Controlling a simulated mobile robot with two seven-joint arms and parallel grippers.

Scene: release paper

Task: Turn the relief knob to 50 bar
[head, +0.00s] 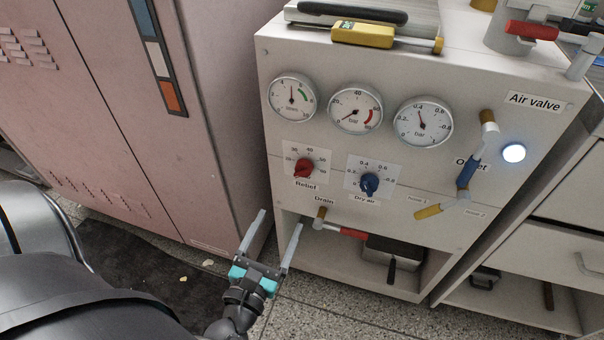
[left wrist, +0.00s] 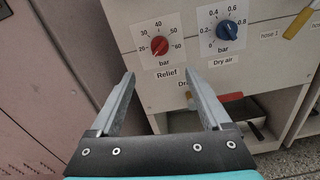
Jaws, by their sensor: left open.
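The red relief knob (head: 303,168) sits on a white dial plate marked in bar, on the front of the white cabinet. It also shows in the left wrist view (left wrist: 159,45), with numbers from 20 to 60 around it. Its exact setting is hard to read. My left gripper (head: 277,220) is open and empty, below and left of the knob, apart from it. In the left wrist view its two fingers (left wrist: 166,82) point toward the panel, with the knob just beyond and between them. My right gripper is not in view.
The blue dry air knob (head: 369,185) is right of the relief knob. Below are a drain valve with a red handle (head: 352,233) and an open shelf. Three gauges (head: 355,108) are above. A pink locker (head: 150,130) stands close on the left.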

